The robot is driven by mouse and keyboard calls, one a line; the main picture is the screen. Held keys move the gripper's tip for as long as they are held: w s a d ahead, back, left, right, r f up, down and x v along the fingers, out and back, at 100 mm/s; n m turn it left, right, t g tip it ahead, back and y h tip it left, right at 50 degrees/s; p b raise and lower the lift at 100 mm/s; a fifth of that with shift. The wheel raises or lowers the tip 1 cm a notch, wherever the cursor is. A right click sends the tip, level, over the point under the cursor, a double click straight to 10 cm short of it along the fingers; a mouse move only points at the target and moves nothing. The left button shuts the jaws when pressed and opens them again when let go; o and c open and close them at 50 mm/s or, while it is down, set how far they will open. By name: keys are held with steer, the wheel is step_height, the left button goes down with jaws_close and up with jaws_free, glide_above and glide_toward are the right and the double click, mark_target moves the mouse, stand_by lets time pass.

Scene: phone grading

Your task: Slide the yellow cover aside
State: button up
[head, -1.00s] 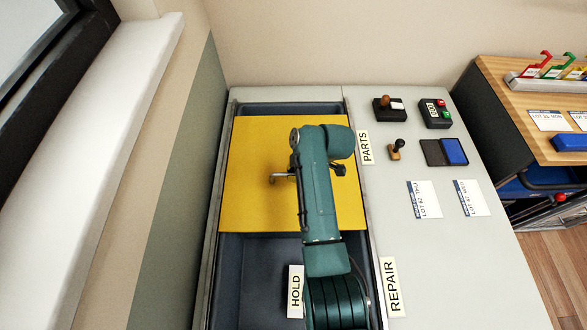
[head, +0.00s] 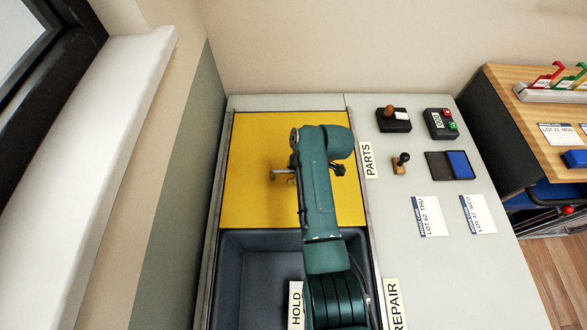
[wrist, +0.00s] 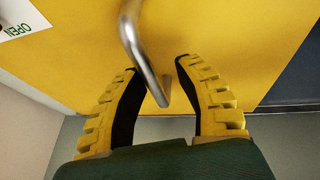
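The yellow cover (head: 250,150) is a flat panel lying over the far part of the long recess in the bench. It reaches the recess's far end. A bent metal handle (wrist: 138,45) rises from it; its end also shows left of my arm in the head view (head: 279,172). My gripper (wrist: 157,67) is over the cover with its two yellow-and-black fingers apart, one on each side of the handle. The fingers are not closed on it. In the head view my arm hides most of the gripper.
An open grey bin (head: 255,270) lies uncovered on the near side, by a HOLD label (head: 296,305). To the right are a PARTS label (head: 368,160), stamps, a button box (head: 440,124), an ink pad (head: 450,165) and lot cards. A wall and window sill bound the left.

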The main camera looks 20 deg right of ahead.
steer(key=shift+o, duration=0.2)
steer(key=shift+w+d+r, duration=0.15)
steer(key=shift+r, duration=0.2)
steer(key=v, duration=1.1)
steer(key=shift+r, duration=0.4)
